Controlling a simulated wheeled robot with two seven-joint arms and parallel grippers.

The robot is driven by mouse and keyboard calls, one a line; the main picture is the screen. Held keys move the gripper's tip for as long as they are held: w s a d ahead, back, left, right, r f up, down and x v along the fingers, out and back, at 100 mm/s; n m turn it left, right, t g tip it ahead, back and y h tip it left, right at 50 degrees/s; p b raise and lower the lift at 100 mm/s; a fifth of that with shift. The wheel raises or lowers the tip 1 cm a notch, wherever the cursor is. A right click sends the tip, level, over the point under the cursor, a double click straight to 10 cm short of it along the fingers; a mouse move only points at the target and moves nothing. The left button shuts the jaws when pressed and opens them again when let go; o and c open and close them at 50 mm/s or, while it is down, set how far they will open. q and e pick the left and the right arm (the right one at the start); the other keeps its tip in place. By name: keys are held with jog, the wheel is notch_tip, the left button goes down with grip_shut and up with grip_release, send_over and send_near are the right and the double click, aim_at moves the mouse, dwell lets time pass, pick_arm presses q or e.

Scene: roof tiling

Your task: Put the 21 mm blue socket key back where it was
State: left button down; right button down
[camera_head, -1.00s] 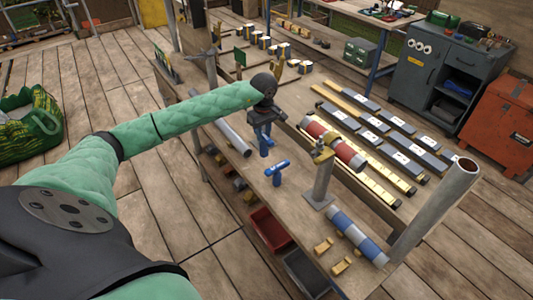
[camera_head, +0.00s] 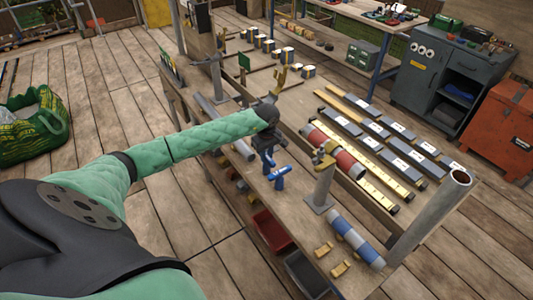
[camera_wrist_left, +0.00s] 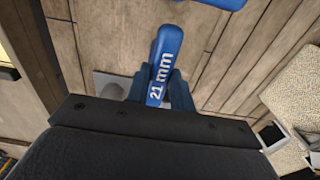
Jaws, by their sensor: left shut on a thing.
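My left gripper (camera_head: 268,148) is shut on the blue socket key (camera_wrist_left: 163,72), whose handle reads "21 mm" in the left wrist view. In the head view the held key shows blue (camera_head: 269,161) below the gripper, over the near edge of the workbench (camera_head: 300,150). A second blue T-handled key (camera_head: 279,174) stands upright right beside it, towards the camera. Part of a blue thing (camera_wrist_left: 226,3) also shows at the top of the left wrist view. The lower end of the held key is hidden. My right gripper is not in view.
A grey post on a base plate (camera_head: 321,195) stands to the right on the bench, near a blue-and-white roll (camera_head: 355,238). A red-and-white roll (camera_head: 335,152) lies behind. A red bin (camera_head: 271,230) and a dark bin (camera_head: 305,272) sit below the edge.

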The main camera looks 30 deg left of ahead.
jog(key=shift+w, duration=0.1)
pick_arm(q)
jog(key=c, duration=1.3)
grip_release()
jog(key=shift+f, duration=0.1)
jog(key=shift+o, duration=0.5)
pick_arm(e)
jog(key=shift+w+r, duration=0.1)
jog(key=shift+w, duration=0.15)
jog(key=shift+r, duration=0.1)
